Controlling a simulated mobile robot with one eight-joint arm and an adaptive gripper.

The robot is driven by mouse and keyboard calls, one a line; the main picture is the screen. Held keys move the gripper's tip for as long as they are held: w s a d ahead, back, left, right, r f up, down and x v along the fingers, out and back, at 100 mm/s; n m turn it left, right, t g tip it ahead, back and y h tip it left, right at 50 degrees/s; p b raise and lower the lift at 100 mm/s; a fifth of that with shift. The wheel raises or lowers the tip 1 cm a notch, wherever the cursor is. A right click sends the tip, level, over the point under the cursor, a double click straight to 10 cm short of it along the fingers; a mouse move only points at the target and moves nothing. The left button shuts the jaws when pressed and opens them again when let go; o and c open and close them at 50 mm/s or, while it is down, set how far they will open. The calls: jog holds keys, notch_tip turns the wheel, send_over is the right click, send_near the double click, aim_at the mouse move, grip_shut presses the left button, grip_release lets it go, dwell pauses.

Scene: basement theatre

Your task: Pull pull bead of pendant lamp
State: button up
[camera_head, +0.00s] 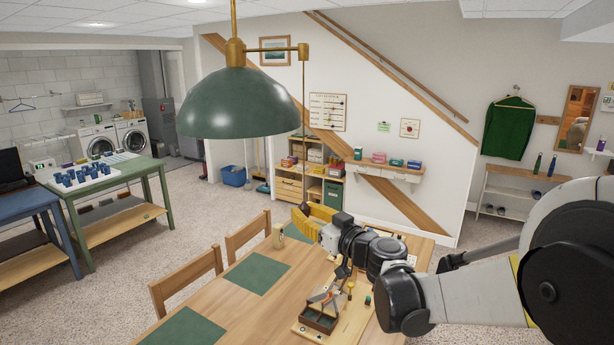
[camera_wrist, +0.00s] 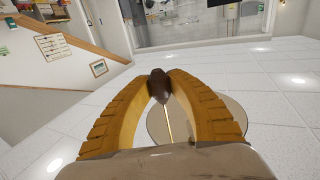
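The pendant lamp (camera_head: 238,105) has a dark green dome shade, a brass stem and a brass side arm (camera_head: 280,50). A thin cord (camera_head: 303,110) hangs from the end of that arm to a dark brown pull bead (camera_head: 304,208). My gripper (camera_head: 306,212), with yellow fingers, is at the bead, above the table. In the wrist view, the brown bead (camera_wrist: 159,84) sits between the two yellow fingertips (camera_wrist: 160,78), which appear to touch it on both sides. The cord runs from it. A pale round shape, probably the lamp's underside (camera_wrist: 205,115), shows behind the fingers.
The wooden table (camera_head: 300,265) below carries green mats (camera_head: 257,273), a small wooden box (camera_head: 318,317) and small items. Two chairs (camera_head: 187,277) stand along its left side. Open floor lies left of them. Shelves (camera_head: 310,180) stand at the back wall.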

jog(key=shift+f, duration=0.25)
jog(key=shift+f+b, duration=0.7)
jog(key=shift+b, duration=0.15)
jog(key=shift+r, duration=0.15)
jog(key=shift+r+p, duration=0.7)
jog(key=shift+r, duration=0.15)
jog(key=o, duration=0.9)
